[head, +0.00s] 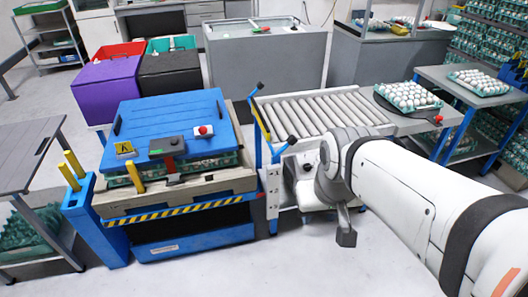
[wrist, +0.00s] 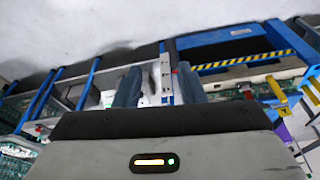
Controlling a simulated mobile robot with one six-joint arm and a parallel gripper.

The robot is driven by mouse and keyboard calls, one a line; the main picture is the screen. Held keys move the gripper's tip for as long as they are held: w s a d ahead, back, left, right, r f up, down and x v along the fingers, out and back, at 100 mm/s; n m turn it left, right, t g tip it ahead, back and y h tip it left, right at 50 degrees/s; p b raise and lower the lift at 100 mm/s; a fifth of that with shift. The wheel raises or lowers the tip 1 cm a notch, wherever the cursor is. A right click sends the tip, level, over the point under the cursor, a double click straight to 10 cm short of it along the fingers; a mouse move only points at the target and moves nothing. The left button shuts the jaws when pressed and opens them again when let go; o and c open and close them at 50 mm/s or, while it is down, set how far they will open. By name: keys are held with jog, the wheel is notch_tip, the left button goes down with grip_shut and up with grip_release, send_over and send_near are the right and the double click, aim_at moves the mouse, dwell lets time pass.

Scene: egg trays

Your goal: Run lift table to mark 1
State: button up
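The lift table (head: 190,212) is blue with a yellow-and-black striped edge, left of centre in the head view. It bears a pallet (head: 200,188) with egg trays under a blue lid (head: 170,118). On the lid are a box with a red button (head: 203,131), a dark box with a green face (head: 166,147) and a yellow warning sign (head: 125,149). The striped edge also shows in the wrist view (wrist: 245,61). My gripper (wrist: 158,86) has its fingers apart with nothing held, in front of the conveyor's near end.
A roller conveyor (head: 310,115) stands right of the lift table, with blue uprights and black-ended levers (head: 258,88) between. Yellow-topped posts (head: 72,165) stand at the left. An egg tray (head: 407,96) rests beyond the conveyor. The floor in front is clear.

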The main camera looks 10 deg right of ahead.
dwell(0.3)
grip_shut()
dwell(1.6)
